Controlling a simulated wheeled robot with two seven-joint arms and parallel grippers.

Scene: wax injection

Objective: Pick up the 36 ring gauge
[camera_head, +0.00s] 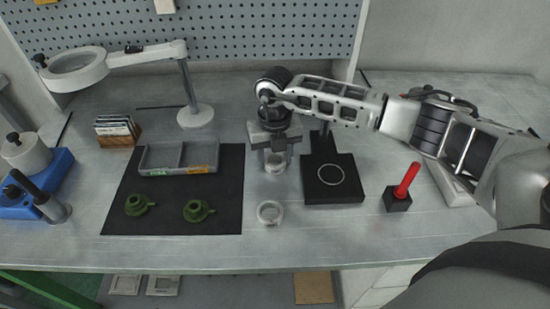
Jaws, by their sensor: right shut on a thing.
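My right gripper (275,154) reaches in from the right, over the table's middle, and points down. It is shut on a clear-grey ring gauge (275,163), which shows just under the fingers. I cannot tell whether this ring touches the table. A second, similar ring gauge (270,212) lies on the bare table nearer the front edge, apart from the gripper. No number can be read on either ring, so I cannot tell which is the 36. My left gripper is not in view.
A black stand (333,190) with a thin ring mark is right of the gripper. A red-handled tool in a black block (398,203) stands farther right. Left are a black mat (170,219) with two green parts, a grey tray (179,170) and a magnifier lamp (195,116).

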